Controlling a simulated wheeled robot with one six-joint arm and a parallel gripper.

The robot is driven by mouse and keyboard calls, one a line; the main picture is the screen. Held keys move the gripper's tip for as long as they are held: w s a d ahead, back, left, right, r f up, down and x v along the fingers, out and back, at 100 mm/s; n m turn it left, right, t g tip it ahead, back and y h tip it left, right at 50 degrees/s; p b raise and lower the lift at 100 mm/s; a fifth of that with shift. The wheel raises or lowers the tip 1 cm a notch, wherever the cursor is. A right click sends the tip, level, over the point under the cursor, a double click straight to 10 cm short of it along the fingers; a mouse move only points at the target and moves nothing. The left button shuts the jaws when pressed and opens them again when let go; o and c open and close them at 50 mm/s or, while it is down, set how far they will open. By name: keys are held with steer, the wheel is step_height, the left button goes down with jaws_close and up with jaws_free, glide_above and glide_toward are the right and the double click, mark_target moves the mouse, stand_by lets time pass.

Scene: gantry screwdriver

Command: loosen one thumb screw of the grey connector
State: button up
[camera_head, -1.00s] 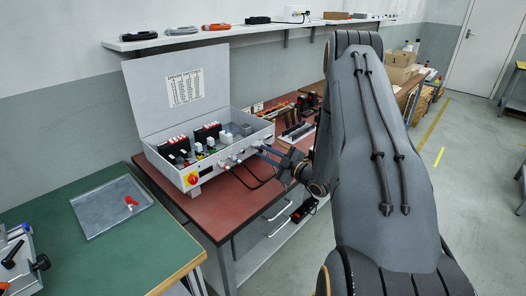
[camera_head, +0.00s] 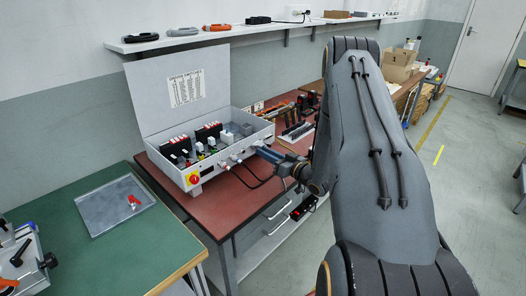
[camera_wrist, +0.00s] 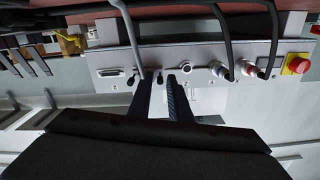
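The grey connector (camera_wrist: 144,74) sits on the panel of the light grey control box (camera_wrist: 205,55), at the end of a grey cable (camera_wrist: 128,25), in the wrist view. It is small and partly covered by my finger. A dark thumb screw (camera_wrist: 160,77) shows between my fingertips, and another dark screw end (camera_wrist: 131,81) shows to the left. My gripper (camera_wrist: 159,84) is open, its two dark fingers pointing at the panel. I cannot tell whether they touch the screw. In the head view my gripper (camera_head: 258,149) is at the box front, with the connector hidden.
Black cables (camera_wrist: 222,35) and a red button (camera_wrist: 297,64) are right of my fingers in the wrist view. The box (camera_head: 222,160) stands open on a red-topped bench (camera_head: 205,206). A green table (camera_head: 105,245) with a tray (camera_head: 92,208) is at the left.

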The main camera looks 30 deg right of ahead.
steer(key=m+p, duration=0.1)
steer(key=m, duration=1.1)
steer(key=shift+m, duration=0.3)
jaws_close()
steer(key=n, duration=1.3)
jaws_free()
steer(key=shift+s, duration=0.1)
